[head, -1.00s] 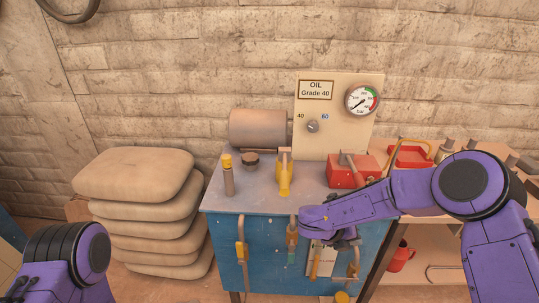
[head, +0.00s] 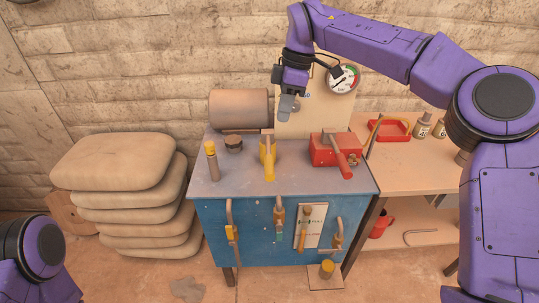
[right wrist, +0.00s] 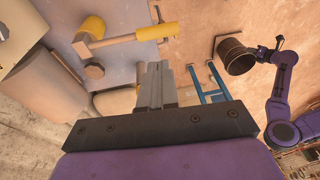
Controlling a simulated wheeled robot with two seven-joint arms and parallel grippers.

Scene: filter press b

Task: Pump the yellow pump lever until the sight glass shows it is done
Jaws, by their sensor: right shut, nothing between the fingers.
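The yellow pump lever (head: 268,160) stands on top of the blue cabinet (head: 265,245). In the right wrist view its yellow grip (right wrist: 157,31) sits on a pale bar. My right gripper (head: 285,106) is shut and empty, raised above and behind the lever, in front of the cream panel. Its fingers (right wrist: 155,80) are together and apart from the lever in the wrist view. My left arm shows at the lower left in the head view; its gripper (right wrist: 277,43) is small and dark in the right wrist view. I cannot make out the sight glass or its level for certain.
A red box with a red lever (head: 337,155) stands right of the yellow lever. A yellow-capped post (head: 211,160) and tan cylinder (head: 239,108) are to the left. The gauge (head: 343,79) is partly covered by my right arm. Pipes with handles (head: 280,215) line the cabinet front.

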